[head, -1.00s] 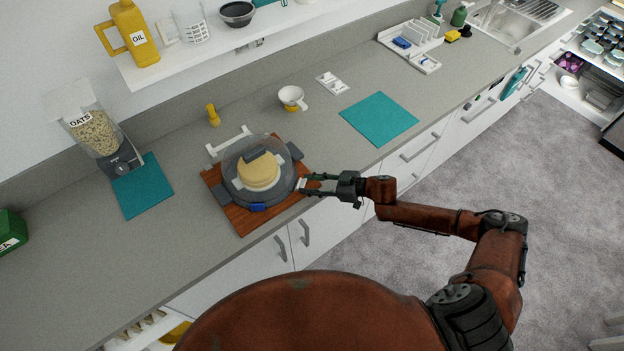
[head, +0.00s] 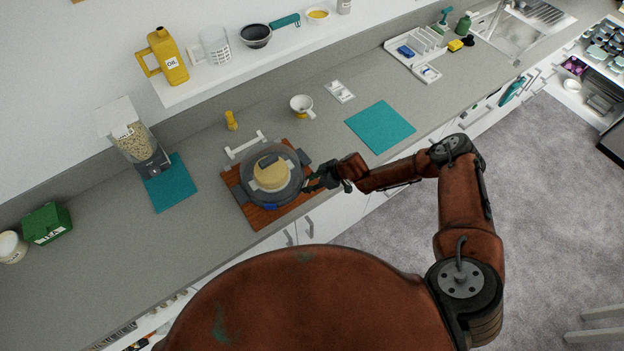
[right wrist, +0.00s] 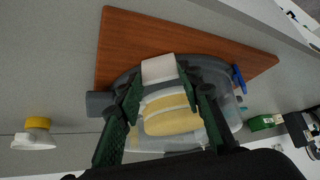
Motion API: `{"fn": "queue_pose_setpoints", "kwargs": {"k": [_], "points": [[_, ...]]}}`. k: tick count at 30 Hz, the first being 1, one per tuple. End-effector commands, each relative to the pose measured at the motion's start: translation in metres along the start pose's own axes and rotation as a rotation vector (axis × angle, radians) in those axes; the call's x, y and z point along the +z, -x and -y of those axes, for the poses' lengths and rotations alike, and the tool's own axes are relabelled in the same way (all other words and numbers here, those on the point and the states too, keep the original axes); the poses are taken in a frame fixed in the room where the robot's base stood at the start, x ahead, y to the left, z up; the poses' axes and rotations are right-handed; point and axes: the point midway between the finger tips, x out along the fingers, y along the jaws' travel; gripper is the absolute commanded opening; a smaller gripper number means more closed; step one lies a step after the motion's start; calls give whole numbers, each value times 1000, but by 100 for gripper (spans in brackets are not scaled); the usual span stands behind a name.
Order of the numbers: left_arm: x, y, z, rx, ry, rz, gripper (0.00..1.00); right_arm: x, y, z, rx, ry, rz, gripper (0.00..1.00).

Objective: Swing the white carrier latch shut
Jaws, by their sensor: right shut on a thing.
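The round cake carrier (head: 292,188) has a clear dome over a pale layered cake (head: 270,175) and sits on a brown wooden board (head: 262,216). Its white latch (right wrist: 158,68) shows in the right wrist view at the carrier's rim, between my fingertips. My right gripper (head: 309,183) is at the carrier's right side and is shut on the white latch; its fingers also show in the right wrist view (right wrist: 159,80). In the head view the gripper mostly hides this latch. A blue latch (right wrist: 238,79) is farther along the rim. My left gripper is not in view.
A white bar-shaped handle (head: 245,145) lies behind the board. A yellow shaker (head: 231,121) and a white cup (head: 302,106) stand farther back. A teal mat (head: 380,127) lies to the right, an oats dispenser (head: 138,150) to the left. The counter's front edge is close by the board.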

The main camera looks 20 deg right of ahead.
Motion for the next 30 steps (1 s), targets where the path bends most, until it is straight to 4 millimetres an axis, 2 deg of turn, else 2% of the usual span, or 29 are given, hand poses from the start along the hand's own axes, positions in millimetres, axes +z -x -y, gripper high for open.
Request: {"fn": "queue_pose_setpoints", "kwargs": {"k": [1, 15, 30], "points": [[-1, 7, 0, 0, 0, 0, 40, -10, 2, -1, 1, 10, 26, 10], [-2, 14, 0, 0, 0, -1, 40, -17, -5, 0, 1, 5, 235, 10], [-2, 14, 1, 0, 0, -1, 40, -18, -7, 1, -2, -1, 280, 10]]}}
